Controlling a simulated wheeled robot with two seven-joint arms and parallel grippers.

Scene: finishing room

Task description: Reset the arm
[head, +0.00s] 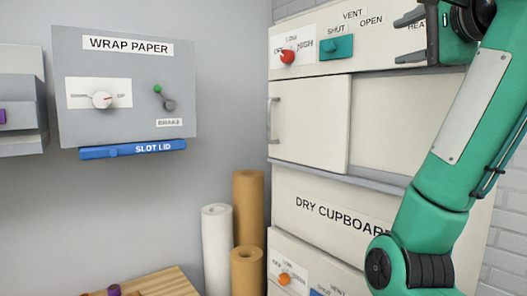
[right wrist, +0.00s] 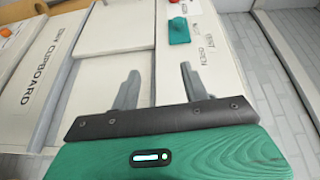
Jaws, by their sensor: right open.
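My right arm (head: 445,185), green with dark joints, reaches up along the right side of the head view. Its gripper (head: 409,37) is in front of the upper right of the dry cupboard's top panel and covers part of the "HEAT" label. In the right wrist view the gripper (right wrist: 160,85) has its two grey fingers wide apart with nothing between them. The pale cupboard front (right wrist: 165,40) lies beyond the fingers. I cannot tell the exact gap to it. My left gripper is not in view.
The dry cupboard (head: 310,120) has a red knob (head: 287,57) and a teal vent slider (head: 337,47). At left are a grey wrap paper panel (head: 125,60) and blue slot lid (head: 133,149). Paper rolls (head: 217,250) stand beside the cupboard. A wooden top (head: 160,284) is low left.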

